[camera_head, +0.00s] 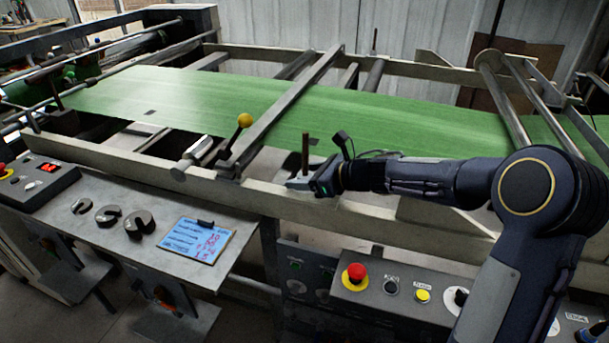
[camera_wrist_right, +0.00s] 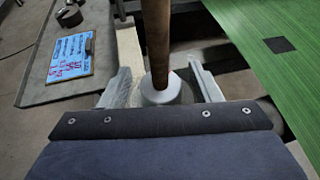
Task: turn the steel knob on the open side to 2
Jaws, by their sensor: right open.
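My right gripper (camera_head: 310,185) is open at the near rail of the machine. In the right wrist view its two pale fingers (camera_wrist_right: 162,84) stand apart on either side of a round, pale grey knob-like piece (camera_wrist_right: 160,92). A brown upright rod (camera_wrist_right: 156,38) rises from or behind that piece; the rod also shows in the head view (camera_head: 305,155). I see no clear grip on either. No scale or number is readable by the round piece, so its setting cannot be told. My left gripper is not in view.
A yellow-ball lever (camera_head: 244,121) and a silver cylinder (camera_head: 191,158) stand left along the rail. Green sheet (camera_head: 370,122) runs behind. A blue note (camera_head: 196,240) lies on the grey shelf. A red stop button (camera_head: 356,272) sits on the panel below my right arm.

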